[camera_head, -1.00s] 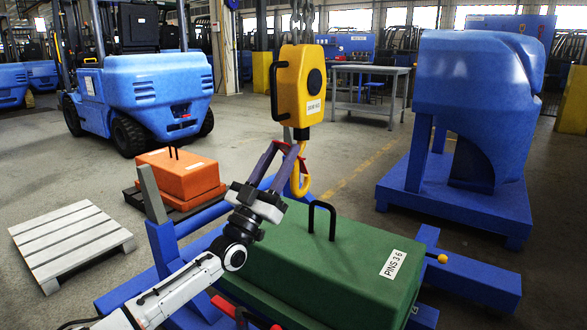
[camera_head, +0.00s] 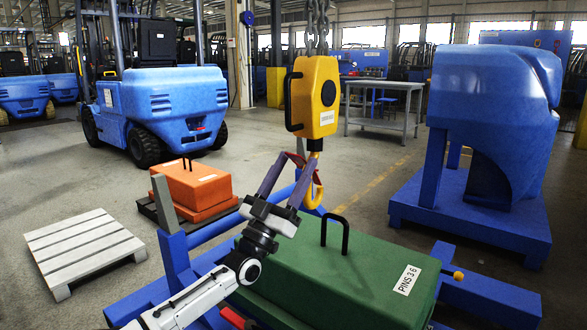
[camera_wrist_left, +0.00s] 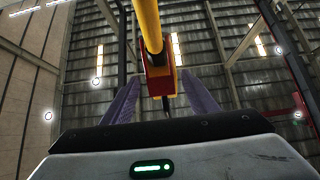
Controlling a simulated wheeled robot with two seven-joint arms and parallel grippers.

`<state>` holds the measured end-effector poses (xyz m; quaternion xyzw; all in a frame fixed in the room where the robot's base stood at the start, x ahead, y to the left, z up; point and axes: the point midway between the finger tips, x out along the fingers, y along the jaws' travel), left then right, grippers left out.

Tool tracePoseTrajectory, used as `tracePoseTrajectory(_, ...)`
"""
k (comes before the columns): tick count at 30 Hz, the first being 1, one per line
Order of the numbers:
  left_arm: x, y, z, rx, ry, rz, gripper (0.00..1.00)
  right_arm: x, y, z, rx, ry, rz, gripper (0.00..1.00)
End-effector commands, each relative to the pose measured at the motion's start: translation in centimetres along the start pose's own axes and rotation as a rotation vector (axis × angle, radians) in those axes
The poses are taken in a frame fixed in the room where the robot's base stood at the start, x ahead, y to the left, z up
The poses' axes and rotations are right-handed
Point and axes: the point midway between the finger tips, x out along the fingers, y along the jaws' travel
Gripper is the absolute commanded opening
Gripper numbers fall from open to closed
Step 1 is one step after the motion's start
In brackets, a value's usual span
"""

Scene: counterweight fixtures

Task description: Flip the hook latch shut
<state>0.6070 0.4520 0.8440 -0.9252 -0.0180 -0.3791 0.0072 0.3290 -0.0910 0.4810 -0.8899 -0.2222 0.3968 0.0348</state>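The yellow hook (camera_head: 319,192) hangs below a yellow hook block (camera_head: 315,96). Its red latch (camera_head: 297,159) shows at the top of the hook, partly covered by my fingers; I cannot tell its exact angle. My left gripper (camera_head: 294,168) reaches up beside the hook with its purple fingers apart. In the left wrist view the latch (camera_wrist_left: 160,84) appears in the gap between the two fingers, with the yellow hook (camera_wrist_left: 148,25) coming in above it. Contact between fingers and latch is not clear. My right gripper is not in view.
A green counterweight (camera_head: 330,280) with a black handle sits under the hook on a blue frame (camera_head: 490,296). An orange weight (camera_head: 196,185), a pallet (camera_head: 80,245) and a forklift (camera_head: 165,100) stand at left. A blue machine part (camera_head: 490,120) stands at right.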

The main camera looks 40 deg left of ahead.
Motion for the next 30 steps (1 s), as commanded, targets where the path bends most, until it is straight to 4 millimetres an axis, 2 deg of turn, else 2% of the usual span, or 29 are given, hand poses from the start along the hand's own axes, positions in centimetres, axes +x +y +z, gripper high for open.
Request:
tracePoseTrajectory(5,-0.4,0.0,0.0,0.0,-0.001,0.0,0.53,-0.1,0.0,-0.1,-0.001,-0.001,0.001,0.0)
tracePoseTrajectory(8,-1.6,0.0,0.1,-0.001,-0.004,0.0,0.53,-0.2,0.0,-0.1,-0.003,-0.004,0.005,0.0)
tracePoseTrajectory(15,-6.3,0.0,0.0,0.0,-0.005,-0.001,0.53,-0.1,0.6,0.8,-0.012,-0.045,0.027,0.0)
tracePoseTrajectory(21,-9.3,0.0,0.0,-0.001,-0.003,-0.001,0.53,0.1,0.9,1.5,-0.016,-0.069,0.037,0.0)
tracePoseTrajectory(30,-10.3,0.0,0.0,0.0,0.001,0.0,0.53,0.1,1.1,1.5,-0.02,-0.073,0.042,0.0)
